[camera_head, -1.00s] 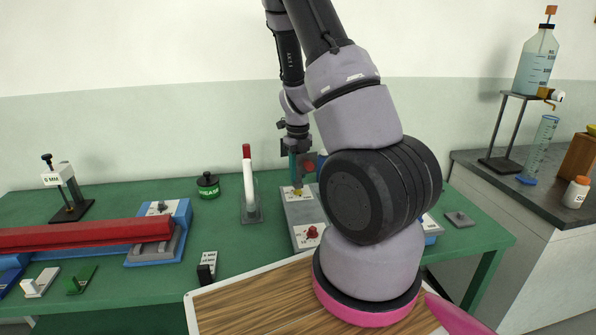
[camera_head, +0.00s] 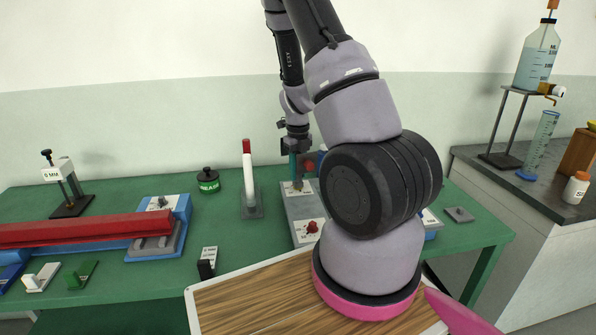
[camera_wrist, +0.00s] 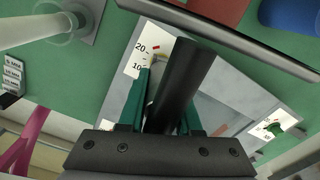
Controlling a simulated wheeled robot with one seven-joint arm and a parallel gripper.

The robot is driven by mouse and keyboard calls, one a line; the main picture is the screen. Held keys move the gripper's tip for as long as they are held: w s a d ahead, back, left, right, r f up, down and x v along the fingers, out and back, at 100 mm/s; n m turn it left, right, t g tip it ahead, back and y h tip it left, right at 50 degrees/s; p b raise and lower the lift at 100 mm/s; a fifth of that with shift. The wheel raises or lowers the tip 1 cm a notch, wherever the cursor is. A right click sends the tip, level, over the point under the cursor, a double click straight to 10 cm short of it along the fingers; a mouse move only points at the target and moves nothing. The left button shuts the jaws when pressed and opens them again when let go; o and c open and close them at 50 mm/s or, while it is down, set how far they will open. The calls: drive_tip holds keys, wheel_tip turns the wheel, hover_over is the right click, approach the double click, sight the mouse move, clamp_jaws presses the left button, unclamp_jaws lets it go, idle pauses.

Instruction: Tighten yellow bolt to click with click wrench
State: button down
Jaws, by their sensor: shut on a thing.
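My gripper (camera_head: 295,172) is over the rear part of the grey bolt block (camera_head: 292,208) on the green table. In the wrist view, my gripper's teal fingers (camera_wrist: 163,100) are shut on the thick black handle of the click wrench (camera_wrist: 183,75), which points down at the block. A small yellow part, likely the yellow bolt (camera_wrist: 163,56), shows just beside the handle, by a white label with a scale marked 20 and 10 and a red mark. The wrench's lower end and its contact with the bolt are hidden.
A red bolt (camera_head: 312,227) stands at the front of the block. A green bolt (camera_wrist: 275,128) shows in the wrist view. A white upright cylinder (camera_head: 248,180) with a red top stands left of the block. A black grease pot (camera_head: 208,181) is further left.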

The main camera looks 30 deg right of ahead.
drive_tip(key=shift+m, duration=1.2)
drive_tip(key=shift+m, duration=1.1)
drive_tip(key=shift+m, duration=2.3)
